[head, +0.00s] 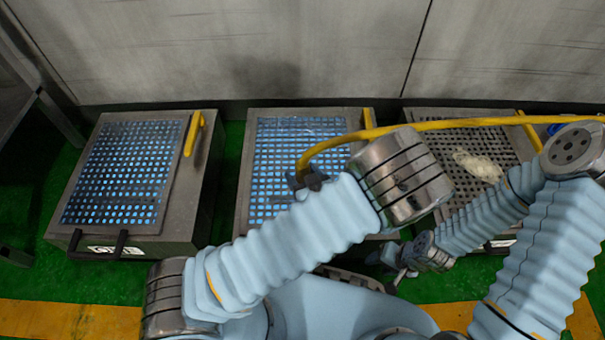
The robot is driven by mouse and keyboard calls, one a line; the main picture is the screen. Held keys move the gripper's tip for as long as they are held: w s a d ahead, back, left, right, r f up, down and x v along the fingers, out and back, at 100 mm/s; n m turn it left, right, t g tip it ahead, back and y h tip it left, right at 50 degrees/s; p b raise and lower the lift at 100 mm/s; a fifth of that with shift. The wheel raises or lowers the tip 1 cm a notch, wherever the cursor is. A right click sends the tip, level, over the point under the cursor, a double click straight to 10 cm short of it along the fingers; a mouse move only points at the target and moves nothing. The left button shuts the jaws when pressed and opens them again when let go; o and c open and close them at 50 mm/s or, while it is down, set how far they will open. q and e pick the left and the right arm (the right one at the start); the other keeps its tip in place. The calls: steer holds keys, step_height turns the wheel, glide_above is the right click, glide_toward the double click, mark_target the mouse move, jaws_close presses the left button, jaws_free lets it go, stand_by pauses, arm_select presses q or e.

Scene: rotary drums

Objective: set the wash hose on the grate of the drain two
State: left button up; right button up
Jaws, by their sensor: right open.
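The yellow wash hose (460,124) runs in from the right, above the right-hand drain, and curves down over the middle drain's grate (275,160). Its dark end (308,181) is over that grate, partly hidden by my left arm; I cannot tell whether it touches. The middle drain is a grey box with a perforated grate, blue beneath; its number is not visible. My right gripper (397,280) is open and apart from the hose, low in front of the drains. My left gripper does not show; the left arm crosses before the middle drain.
A left drain (171,232) has a grate, a yellow handle (193,133) and a dark front bar. The right drain's grate (430,140) bears a pale clump (478,166). A grey wall (250,50) stands behind. Green floor shows between the boxes.

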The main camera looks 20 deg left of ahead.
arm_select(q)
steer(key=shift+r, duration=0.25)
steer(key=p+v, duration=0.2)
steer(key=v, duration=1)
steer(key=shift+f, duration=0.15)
